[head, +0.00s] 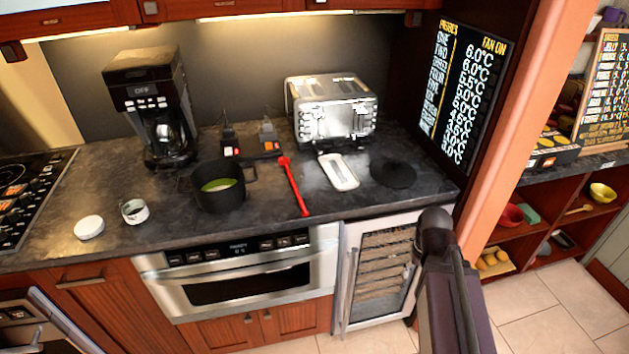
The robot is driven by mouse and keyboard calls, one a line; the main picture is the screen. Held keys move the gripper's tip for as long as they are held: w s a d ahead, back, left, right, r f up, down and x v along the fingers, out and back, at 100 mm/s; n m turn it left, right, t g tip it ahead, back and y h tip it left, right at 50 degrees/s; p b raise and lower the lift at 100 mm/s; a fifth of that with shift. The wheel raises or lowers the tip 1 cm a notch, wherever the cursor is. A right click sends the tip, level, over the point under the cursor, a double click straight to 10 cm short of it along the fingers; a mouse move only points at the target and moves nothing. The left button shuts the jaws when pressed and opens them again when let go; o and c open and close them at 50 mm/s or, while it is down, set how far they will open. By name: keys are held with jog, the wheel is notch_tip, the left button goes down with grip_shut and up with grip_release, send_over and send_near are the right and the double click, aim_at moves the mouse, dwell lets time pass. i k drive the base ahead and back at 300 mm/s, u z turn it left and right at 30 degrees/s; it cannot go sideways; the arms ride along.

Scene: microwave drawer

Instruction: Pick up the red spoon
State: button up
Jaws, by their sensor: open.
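The red spoon (294,187) lies on the dark stone countertop (330,200), right of the black pot. Its small head (284,161) points to the back and its long handle runs toward the counter's front edge. Nothing covers it. Part of my arm (445,280) rises at the lower right, in front of the wine cooler and apart from the spoon. I cannot make out my gripper's fingers in this view.
A black pot (220,195) with green contents stands left of the spoon. A white tray (338,171) and a black disc (393,173) lie right of it. A toaster (334,107) and a coffee maker (150,105) stand behind. The microwave drawer (245,279) below is shut.

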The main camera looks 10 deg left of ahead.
aim_at(284, 161)
jog(key=z, duration=0.9)
jog(key=k, duration=0.8)
jog(key=u, duration=0.75)
jog(key=i, duration=1.05)
jog(key=z, duration=0.1)
